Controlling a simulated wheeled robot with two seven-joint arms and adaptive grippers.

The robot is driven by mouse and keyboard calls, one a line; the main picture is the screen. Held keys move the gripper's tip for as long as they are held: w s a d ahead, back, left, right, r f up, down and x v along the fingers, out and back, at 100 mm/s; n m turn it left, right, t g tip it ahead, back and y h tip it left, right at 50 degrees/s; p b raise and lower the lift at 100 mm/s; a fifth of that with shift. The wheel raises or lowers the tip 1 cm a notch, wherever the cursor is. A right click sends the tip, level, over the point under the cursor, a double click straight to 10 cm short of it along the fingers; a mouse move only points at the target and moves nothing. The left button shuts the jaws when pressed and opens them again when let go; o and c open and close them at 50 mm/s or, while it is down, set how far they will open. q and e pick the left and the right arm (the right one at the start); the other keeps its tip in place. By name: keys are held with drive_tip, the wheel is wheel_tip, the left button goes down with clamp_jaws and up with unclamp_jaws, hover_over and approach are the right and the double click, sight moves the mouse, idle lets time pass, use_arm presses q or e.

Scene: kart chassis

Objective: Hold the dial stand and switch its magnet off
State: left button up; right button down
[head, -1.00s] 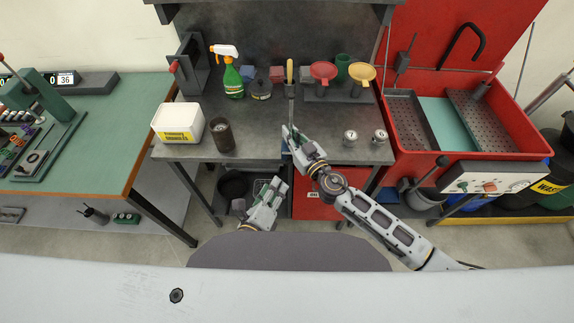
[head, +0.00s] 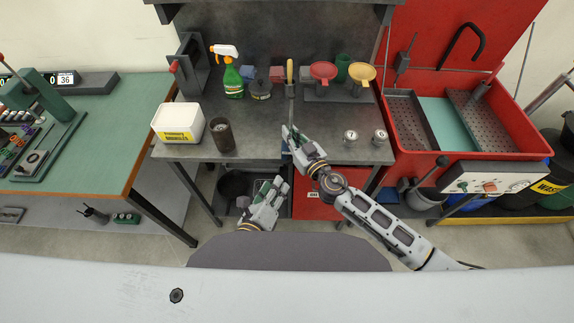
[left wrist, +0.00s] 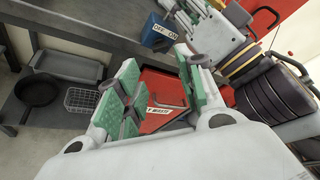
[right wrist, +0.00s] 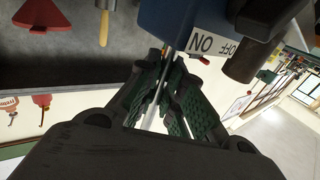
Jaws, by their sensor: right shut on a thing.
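The dial stand has a blue magnet base (right wrist: 185,22) with a white ON/OFF label (right wrist: 215,45), close beyond my right fingers in the right wrist view. A dark round cylinder (right wrist: 250,58) sticks out beside the label. My right gripper (right wrist: 165,105) is shut on the stand's thin silver rod (right wrist: 158,95). In the head view my right gripper (head: 290,132) is at the bench's front edge and mostly hides the stand. My left gripper (head: 276,184) is lower, open and empty. In the left wrist view the blue base (left wrist: 158,30) is beyond the left fingers (left wrist: 160,90), apart from them.
The grey bench (head: 270,140) carries a white box (head: 178,122), a dark cup (head: 222,134), a spray bottle (head: 232,80) and two small round metal pieces (head: 351,137). A red cabinet (head: 318,200) and a dark pan (left wrist: 38,92) are below. A red wash basin (head: 515,140) stands right.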

sight(289, 163)
use_arm(q)
drive_tip(key=shift+x, duration=5.7)
drive_tip(key=c, duration=0.8)
drive_tip(key=shift+o, duration=0.3)
